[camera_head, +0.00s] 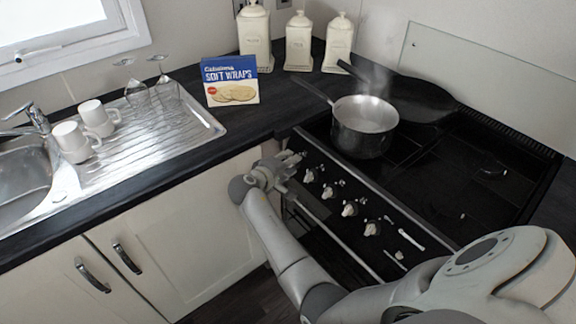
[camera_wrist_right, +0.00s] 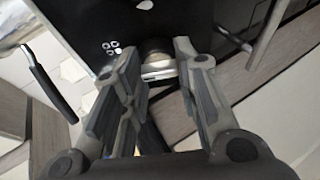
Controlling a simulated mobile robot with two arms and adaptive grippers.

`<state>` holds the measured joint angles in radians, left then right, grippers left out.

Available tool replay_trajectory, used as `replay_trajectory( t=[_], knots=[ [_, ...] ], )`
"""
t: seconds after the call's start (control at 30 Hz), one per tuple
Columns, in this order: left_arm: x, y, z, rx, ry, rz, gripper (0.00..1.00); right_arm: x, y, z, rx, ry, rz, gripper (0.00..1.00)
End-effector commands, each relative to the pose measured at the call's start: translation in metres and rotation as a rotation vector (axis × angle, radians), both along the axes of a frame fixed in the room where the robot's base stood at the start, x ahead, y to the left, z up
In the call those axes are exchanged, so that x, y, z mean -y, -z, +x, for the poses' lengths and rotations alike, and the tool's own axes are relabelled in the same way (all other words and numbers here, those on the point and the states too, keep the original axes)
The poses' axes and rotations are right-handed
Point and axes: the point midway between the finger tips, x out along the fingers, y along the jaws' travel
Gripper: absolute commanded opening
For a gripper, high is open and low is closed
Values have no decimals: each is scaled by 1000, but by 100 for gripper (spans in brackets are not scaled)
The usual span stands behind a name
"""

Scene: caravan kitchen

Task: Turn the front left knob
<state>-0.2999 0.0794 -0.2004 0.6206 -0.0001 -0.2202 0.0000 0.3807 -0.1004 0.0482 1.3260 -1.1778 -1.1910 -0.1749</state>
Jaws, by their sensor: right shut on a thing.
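My right gripper (camera_head: 284,166) is at the left end of the stove's front control panel (camera_head: 330,192), over the front left knob. In the right wrist view, the knob (camera_wrist_right: 156,66) sits between the two fingertips of the right gripper (camera_wrist_right: 155,60), and the gripper is shut on it. The knob is mostly hidden by the gripper in the head view. My left gripper is not in view.
Several other knobs (camera_head: 349,208) line the panel to the right. A steaming pot (camera_head: 364,127) stands on the hob, with a dark pan (camera_head: 415,98) behind it. A soft wraps box (camera_head: 231,82) is on the counter. A cupboard handle (camera_wrist_right: 50,80) shows in the wrist view.

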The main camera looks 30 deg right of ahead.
Motion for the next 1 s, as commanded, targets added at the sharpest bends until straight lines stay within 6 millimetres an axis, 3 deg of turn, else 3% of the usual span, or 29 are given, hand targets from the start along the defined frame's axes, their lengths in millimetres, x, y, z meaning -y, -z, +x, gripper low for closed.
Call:
replay_trajectory(
  t=[0.3,0.33,0.5,0.83,1.0],
  knots=[
    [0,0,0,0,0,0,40,1,1,-1,-2,3,2,5],
    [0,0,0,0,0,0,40,0,1,-1,-2,3,2,30],
    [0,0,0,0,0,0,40,0,1,-1,-2,3,1,51],
    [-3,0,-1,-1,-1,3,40,0,-2,0,1,2,1,51],
    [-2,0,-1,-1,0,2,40,0,-23,0,5,1,0,51]
  ],
)
